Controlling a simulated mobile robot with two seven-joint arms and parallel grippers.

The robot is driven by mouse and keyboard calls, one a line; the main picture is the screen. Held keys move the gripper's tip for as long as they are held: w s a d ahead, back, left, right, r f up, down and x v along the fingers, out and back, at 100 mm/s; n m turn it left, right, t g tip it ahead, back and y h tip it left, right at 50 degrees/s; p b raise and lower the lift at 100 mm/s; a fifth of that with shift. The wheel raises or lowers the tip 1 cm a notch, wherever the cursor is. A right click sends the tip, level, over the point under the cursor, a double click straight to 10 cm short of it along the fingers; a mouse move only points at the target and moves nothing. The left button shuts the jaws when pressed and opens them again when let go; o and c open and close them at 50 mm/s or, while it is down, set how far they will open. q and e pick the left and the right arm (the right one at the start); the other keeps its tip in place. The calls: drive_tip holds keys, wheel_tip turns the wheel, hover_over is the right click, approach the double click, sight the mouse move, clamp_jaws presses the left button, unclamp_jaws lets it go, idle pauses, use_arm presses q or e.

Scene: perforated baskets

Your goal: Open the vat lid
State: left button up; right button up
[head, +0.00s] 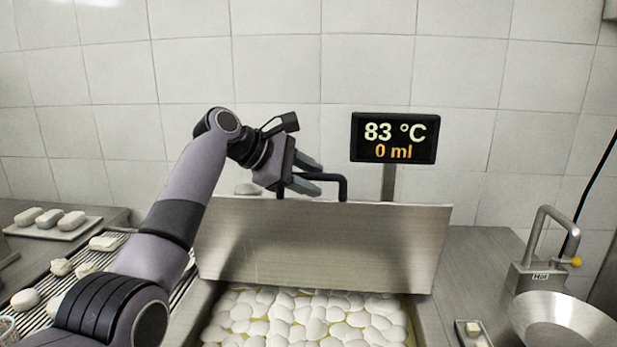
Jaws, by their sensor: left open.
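The vat lid (325,240) is a steel plate standing raised and near upright at the back of the vat (418,318). White rounded pieces (305,318) in yellowish liquid show in the open vat below it. A black handle (343,186) sticks up at the lid's top edge. My left gripper (318,176) is at the handle, its fingers apart and pointing right. The fingers overlap the handle's left part in the picture; I cannot tell whether they touch it. My right gripper is out of view.
A display (394,138) reading 83 °C and 0 ml stands on a post behind the lid. A tap (540,245) and steel bowl (565,318) are at right. A rack (45,282) and tray (55,228) with white pieces are at left. Tiled wall is behind.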

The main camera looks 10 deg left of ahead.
use_arm(q)
drive_tip(key=b+v, duration=0.1)
drive_tip(key=v, duration=0.5)
drive_tip(key=shift+a+b, duration=0.1)
drive_tip(key=shift+b, duration=0.25)
drive_tip(key=shift+s+a+r, duration=0.25)
drive_tip(key=shift+a+r, duration=0.05)
drive_tip(key=shift+a, duration=0.05)
